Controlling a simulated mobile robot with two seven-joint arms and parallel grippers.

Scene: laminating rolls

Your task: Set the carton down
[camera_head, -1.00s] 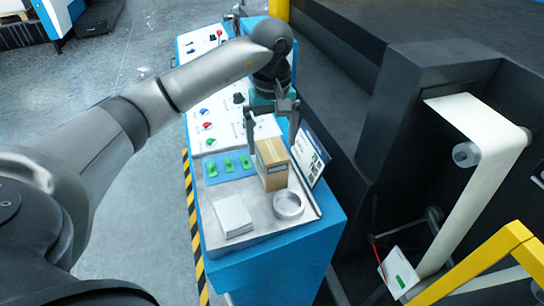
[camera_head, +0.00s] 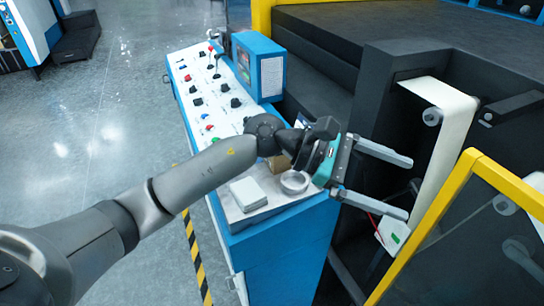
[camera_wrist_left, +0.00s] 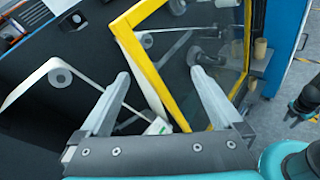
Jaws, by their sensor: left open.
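The brown carton (camera_head: 278,166) stands on the grey top of the blue console (camera_head: 268,210), mostly hidden behind my left wrist. My left gripper (camera_head: 409,188) is open and empty. Its fingers point right, past the console's edge, away from the carton.
A silver tape ring (camera_head: 294,182) and a white stack of sheets (camera_head: 248,194) lie on the console top. A yellow frame (camera_head: 436,210) and a white web on a roller (camera_head: 447,120) stand close to my left fingers.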

